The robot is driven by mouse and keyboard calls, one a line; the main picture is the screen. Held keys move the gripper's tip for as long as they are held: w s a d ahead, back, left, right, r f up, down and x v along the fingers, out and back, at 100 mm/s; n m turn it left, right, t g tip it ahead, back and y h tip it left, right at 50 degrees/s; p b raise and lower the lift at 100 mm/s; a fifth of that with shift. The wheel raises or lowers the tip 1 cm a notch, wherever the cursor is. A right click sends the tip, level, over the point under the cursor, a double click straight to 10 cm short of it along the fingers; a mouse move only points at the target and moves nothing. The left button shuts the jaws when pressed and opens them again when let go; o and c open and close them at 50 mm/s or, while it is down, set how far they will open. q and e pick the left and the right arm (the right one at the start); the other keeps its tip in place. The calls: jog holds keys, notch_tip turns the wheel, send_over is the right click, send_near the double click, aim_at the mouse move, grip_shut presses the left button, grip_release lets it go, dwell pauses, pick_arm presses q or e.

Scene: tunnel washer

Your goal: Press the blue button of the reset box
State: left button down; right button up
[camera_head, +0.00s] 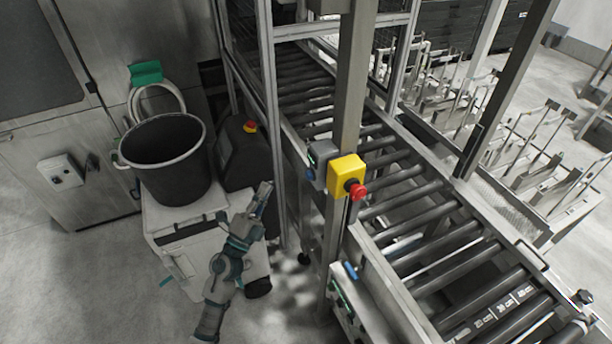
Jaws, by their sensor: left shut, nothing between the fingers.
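A grey box (322,152) with a blue button (310,174) on its lower left side is mounted on the upright metal post, beside a yellow box (346,174) with a red mushroom button (357,190). My left gripper (265,188) is shut and empty. It points up, to the left of the grey box and slightly below it in the picture, with a visible gap to the blue button. My left arm comes up from the bottom, in front of a white cabinet. My right gripper is not in view.
A roller conveyor (420,235) runs behind and right of the post (349,90). A black bucket (166,160) stands on the white cabinet (190,240) at left. A dark unit with another red button (250,127) is behind my gripper. A blue part (351,271) shows lower on the conveyor side.

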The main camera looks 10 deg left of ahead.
pick_arm(q)
jog(key=w+d, duration=0.4)
jog(key=d, duration=0.3)
jog(key=shift+w, duration=0.2)
dwell(1.3)
jog(key=shift+w+d+r, duration=0.1)
jog(key=shift+w+d, duration=0.1)
jog(key=shift+d, duration=0.05)
jog(key=shift+w+d+b, duration=0.25)
jog(key=shift+d+b, duration=0.05)
jog(key=shift+d, duration=0.1)
dwell(0.8)
jog(key=shift+a, duration=0.1)
dwell(0.3)
jog(key=shift+s+a, duration=0.55)
jog(key=shift+a, duration=0.1)
jog(key=s+a, duration=0.2)
jog(key=a+p, duration=0.1)
jog(key=a, duration=0.1)
jog(key=shift+s+a, duration=0.1)
jog(key=shift+s, duration=0.3)
